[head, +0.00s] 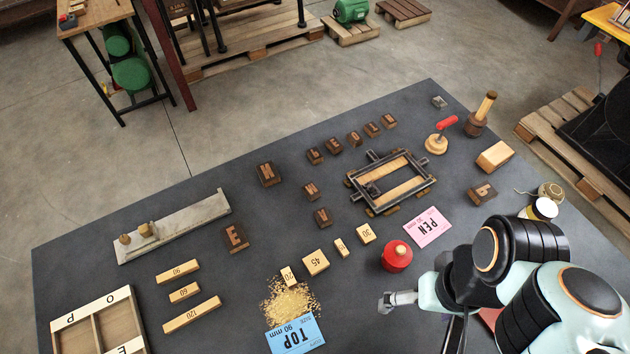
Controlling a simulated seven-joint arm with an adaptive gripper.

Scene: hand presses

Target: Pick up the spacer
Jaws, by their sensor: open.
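Several pale wooden blocks with printed numbers look like spacers; the picture does not show which one is meant. Three long ones lie at left: the 90 block (178,271), the 60 block (184,292) and the 120 block (191,314). Shorter ones lie in the middle: the 20 block (288,276), the 45 block (316,263), a small block (341,247) and the 30 block (366,234). The 20 block is at the edge of a heap of yellow grains. My gripper (384,302) is open and empty, right of the heap and apart from all the blocks.
A red-topped container (397,256) stands just behind my gripper. A pink PEN card (428,227), metal frame (391,181), letter blocks (237,237), metal composing stick (173,226) and compartment tray (99,323) occupy the dark table.

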